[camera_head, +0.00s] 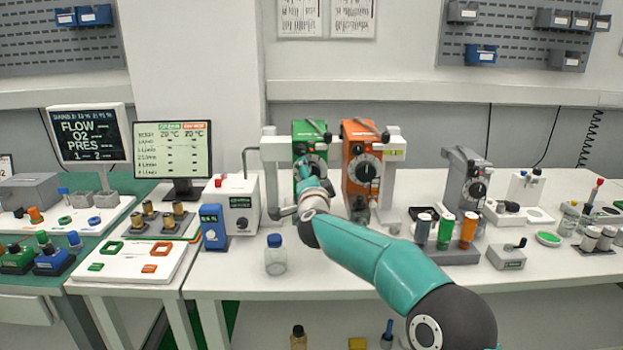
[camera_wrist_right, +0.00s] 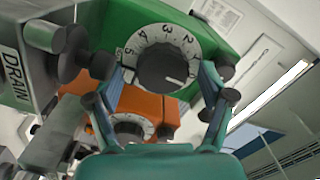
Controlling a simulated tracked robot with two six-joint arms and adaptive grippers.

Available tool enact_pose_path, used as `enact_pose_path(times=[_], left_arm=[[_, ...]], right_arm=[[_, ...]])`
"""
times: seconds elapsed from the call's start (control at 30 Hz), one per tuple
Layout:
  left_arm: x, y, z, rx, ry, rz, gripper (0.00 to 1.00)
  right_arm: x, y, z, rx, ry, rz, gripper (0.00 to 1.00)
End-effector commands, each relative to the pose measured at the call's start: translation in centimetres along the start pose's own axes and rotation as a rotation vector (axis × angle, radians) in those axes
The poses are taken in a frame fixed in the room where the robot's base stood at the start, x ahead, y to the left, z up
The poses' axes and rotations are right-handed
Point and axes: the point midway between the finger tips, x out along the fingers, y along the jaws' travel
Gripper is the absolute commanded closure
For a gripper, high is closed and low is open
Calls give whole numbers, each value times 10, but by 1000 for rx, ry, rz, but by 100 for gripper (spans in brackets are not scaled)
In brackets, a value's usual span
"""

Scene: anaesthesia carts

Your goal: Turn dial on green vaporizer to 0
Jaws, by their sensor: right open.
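The green vaporizer (camera_head: 301,132) stands on the rail unit above the white bench. Its dial, a black knob with a white numbered ring, shows partly in the head view and clearly in the right wrist view (camera_wrist_right: 160,70). A pale mark on the knob points right in the wrist view; the number it meets cannot be read. My right gripper (camera_wrist_right: 166,72) is open, with one finger on each side of the dial. Whether the fingers touch it is unclear. In the head view my right gripper (camera_head: 304,170) partly covers the vaporizer's front. My left gripper is not in view.
The orange vaporizer (camera_head: 360,145) hangs close to the right of the green one, with its own dial. A grey vaporizer (camera_head: 461,170) stands further right. A blue-capped bottle (camera_head: 276,261) stands on the bench front. A white box (camera_head: 238,202) is at left.

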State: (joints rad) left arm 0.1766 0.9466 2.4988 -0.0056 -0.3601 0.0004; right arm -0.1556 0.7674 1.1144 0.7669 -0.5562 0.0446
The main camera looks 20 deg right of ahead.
Motion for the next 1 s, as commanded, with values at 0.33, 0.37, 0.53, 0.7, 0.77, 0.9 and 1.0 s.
enact_pose_path(times=[0.33,0.37,0.53,0.7,0.77,0.9,1.0], left_arm=[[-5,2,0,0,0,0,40],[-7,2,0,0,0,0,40],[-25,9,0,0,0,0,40],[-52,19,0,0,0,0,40],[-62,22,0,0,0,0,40],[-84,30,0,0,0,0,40],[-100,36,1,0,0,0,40]], right_arm=[[0,-3,-1,-31,0,0,19],[0,-3,-1,-47,0,0,19],[0,-7,-2,-210,-2,8,19],[0,-10,-3,-473,-3,20,19],[0,-10,-3,-571,-3,24,19],[0,-10,-3,-779,-2,33,19],[0,-9,-2,-912,-3,38,19]])
